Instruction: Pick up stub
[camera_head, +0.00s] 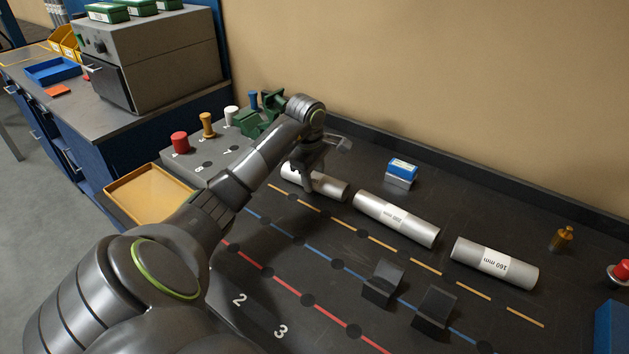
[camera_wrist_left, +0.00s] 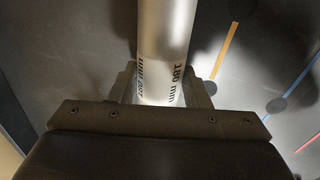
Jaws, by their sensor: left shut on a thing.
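Three silver tubes lie in a row on the dark bench in the head view. The far left tube (camera_head: 331,187) is at my left gripper (camera_head: 304,180), which reaches down over its left part. In the left wrist view this tube (camera_wrist_left: 165,40) carries the print "180 mm" and runs between the two fingers. My left gripper is shut on it, and its fingers press from both sides. Whether the tube touches the bench cannot be told. The middle tube (camera_head: 396,218) and the right tube (camera_head: 494,263), marked "160 mm", lie apart. My right gripper is not in view.
Two black blocks (camera_head: 384,283) stand in front of the tubes. A blue and white box (camera_head: 401,172) stands behind. A yellow tray (camera_head: 148,196) and a grey block with coloured pegs (camera_head: 208,160) are at the left. A brass piece (camera_head: 562,239) stands at the right.

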